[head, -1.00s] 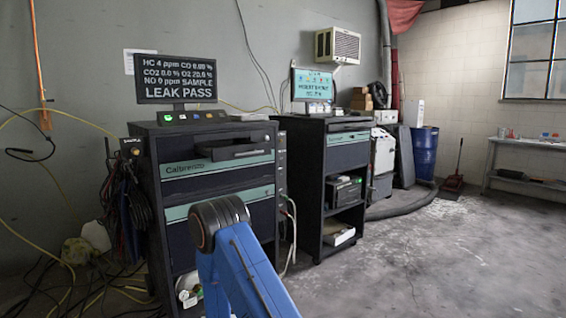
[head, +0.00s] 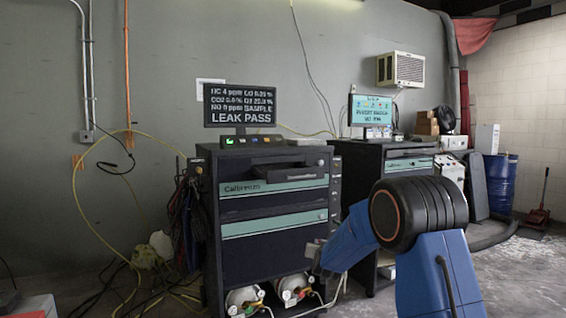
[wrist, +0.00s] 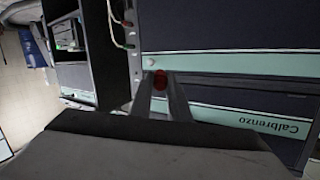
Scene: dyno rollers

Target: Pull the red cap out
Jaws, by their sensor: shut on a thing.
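The red cap (wrist: 159,80) shows in the wrist view between the two grey fingertips of my gripper (wrist: 160,87). My gripper is shut on it. The dark cabinet front with a teal strip (wrist: 220,117) lies just behind the cap. I cannot tell whether the cap still touches the cabinet or is clear of it. The lettering on the strip appears upside down. In the head view my blue arm reaches toward the right side of the "Calbrenzo" cabinet (head: 265,205). The cap cannot be made out there.
A monitor (head: 240,106) reading "LEAK PASS" stands on the cabinet. Two round gas bottles (head: 245,300) sit low in it. A second cabinet (head: 350,175) stands to the right. Yellow hoses (head: 75,200) and cables hang at the left. A blue drum (head: 502,185) stands farther right.

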